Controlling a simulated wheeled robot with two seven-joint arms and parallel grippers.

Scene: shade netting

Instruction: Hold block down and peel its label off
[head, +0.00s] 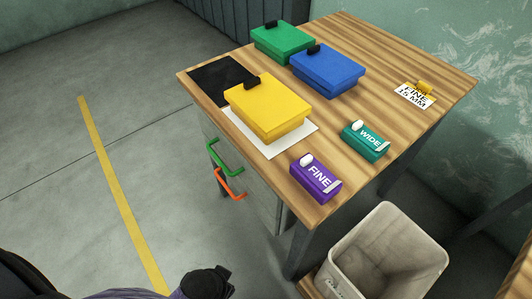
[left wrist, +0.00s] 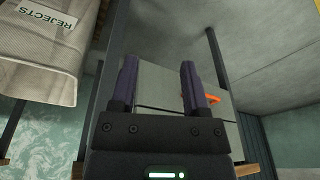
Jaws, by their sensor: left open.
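In the head view, a purple block (head: 316,182) lies on the table's near edge with white lettering "FINE" and a small white tab at its left end. A teal block (head: 366,143) marked "WIDE" lies behind it to the right, also with a white tab. I cannot tell where a label's edges run on either block. My left gripper (left wrist: 159,66) shows in the left wrist view with two purple fingers apart and nothing between them. It is away from both blocks, with the cabinet under the table beyond it. My right gripper is not in view.
On the wooden table (head: 408,120) are yellow (head: 268,102), blue (head: 328,70) and green (head: 283,41) lidded boxes, a black mat (head: 212,76) and a "FINE 15 MM" card (head: 413,96). A reject bin (head: 345,268) stands below the right side. Green and orange handles stick out in front.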

